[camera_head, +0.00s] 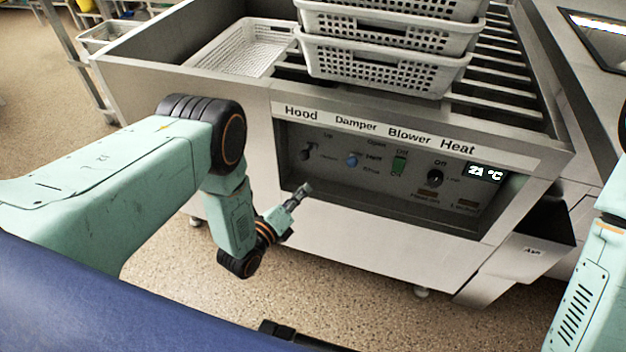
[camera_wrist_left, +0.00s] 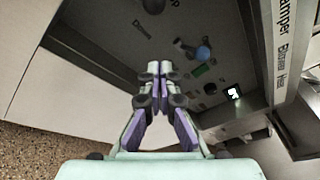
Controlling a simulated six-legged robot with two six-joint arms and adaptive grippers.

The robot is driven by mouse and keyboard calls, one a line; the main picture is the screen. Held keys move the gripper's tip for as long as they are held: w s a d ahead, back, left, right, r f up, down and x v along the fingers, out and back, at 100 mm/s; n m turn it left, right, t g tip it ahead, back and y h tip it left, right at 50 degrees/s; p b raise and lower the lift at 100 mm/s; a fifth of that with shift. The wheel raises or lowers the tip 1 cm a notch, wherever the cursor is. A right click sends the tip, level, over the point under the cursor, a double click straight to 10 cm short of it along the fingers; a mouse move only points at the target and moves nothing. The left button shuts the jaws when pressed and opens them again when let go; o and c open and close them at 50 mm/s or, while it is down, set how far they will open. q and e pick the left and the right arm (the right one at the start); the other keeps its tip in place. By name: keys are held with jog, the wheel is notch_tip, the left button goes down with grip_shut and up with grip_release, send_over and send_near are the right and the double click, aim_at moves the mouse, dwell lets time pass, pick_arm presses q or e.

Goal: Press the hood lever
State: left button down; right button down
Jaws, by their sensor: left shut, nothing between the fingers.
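The hood lever (camera_head: 306,153) is a small dark lever under the word Hood, at the left of the recessed grey control panel (camera_head: 345,190). In the left wrist view the hood lever (camera_wrist_left: 153,5) shows as a dark knob at the top edge. My left gripper (camera_head: 306,188) is shut and empty, in front of the panel's lower left part and below the lever, apart from it in the picture. In the left wrist view its fingertips (camera_wrist_left: 154,70) meet. My right gripper is not in view; only part of my right arm shows at the right edge.
Right of the lever are a blue damper knob (camera_head: 352,160), a green blower switch (camera_head: 399,165), a black heat knob (camera_head: 435,178) and a temperature display (camera_head: 484,173). White perforated baskets (camera_head: 380,66) are stacked on the slatted top. The floor in front is clear.

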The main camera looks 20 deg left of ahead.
pick_arm(q)
jog(key=shift+v, duration=1.05)
